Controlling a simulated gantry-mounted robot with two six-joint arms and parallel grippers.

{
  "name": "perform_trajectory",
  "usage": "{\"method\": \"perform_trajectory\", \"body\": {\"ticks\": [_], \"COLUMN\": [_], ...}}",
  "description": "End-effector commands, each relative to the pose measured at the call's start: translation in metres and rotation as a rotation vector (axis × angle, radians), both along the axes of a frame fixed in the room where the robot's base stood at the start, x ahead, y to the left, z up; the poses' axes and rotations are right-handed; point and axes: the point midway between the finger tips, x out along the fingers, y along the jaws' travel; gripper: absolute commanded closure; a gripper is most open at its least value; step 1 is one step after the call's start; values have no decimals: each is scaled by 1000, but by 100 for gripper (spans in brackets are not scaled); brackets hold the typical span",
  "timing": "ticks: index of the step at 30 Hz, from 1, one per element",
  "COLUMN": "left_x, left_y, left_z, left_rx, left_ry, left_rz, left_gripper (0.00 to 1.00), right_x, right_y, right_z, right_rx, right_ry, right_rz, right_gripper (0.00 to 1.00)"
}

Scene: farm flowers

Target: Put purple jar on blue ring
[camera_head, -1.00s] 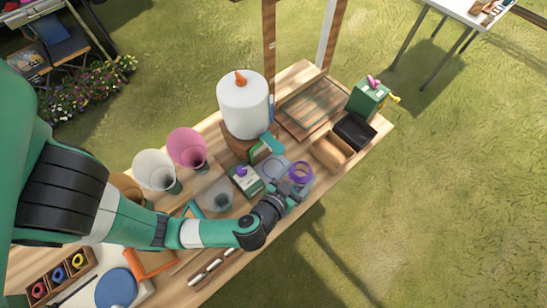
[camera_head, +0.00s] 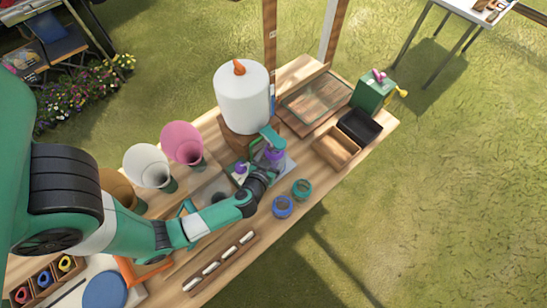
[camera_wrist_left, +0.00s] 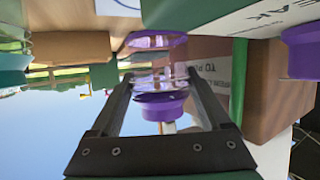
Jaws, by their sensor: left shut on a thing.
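The purple jar (camera_head: 274,153), clear with purple ends, is held by my left gripper (camera_head: 268,170), partly hidden by the fingers. In the left wrist view the jar (camera_wrist_left: 160,104) sits between the two dark fingers. The blue ring (camera_head: 282,206) lies on the wooden table, in front of the gripper and apart from the jar. A teal ring (camera_head: 301,188) lies just right of it. My right gripper is not in view.
A white paper roll (camera_head: 242,97) stands behind the jar. Pink (camera_head: 182,143) and white (camera_head: 146,165) cups stand to the left. A brown box (camera_head: 336,147) and a black box (camera_head: 359,127) are at the right. A slotted wooden strip (camera_head: 221,262) lies near the front edge.

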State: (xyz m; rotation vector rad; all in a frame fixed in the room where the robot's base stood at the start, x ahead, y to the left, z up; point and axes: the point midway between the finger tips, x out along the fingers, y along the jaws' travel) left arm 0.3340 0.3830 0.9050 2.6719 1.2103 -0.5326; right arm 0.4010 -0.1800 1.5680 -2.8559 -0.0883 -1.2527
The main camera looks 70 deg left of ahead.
Motion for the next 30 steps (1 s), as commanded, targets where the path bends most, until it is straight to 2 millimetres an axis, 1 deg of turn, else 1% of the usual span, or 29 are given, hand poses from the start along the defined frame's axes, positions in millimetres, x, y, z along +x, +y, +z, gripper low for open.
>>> {"method": "perform_trajectory", "body": {"ticks": [1, 6, 8, 15, 19, 20, 21, 22, 30], "left_x": [0, 1, 1, 1, 0, 0, 0, 0, 0], "left_y": [0, 0, 0, 0, 0, 0, 0, 0, 0], "left_z": [-13, -42, -45, -42, -45, -46, -46, -46, -45], "left_rx": [1, 0, 0, 0, 2, 0, 0, 0, 0], "left_ry": [1, 0, -1, -1, 0, 1, 0, 0, 0], "left_rz": [0, -2, -2, -2, -2, -1, -1, -1, -1], "left_gripper": [89, 89, 89, 89, 89, 18, 10, 7, 7], "right_x": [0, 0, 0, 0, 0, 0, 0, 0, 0], "right_y": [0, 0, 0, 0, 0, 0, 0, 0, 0], "right_z": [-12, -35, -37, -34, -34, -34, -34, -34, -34], "right_rx": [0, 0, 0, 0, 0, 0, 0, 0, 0], "right_ry": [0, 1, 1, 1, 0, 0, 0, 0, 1], "right_rz": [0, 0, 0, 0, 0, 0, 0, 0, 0], "right_gripper": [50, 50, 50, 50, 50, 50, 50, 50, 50]}}
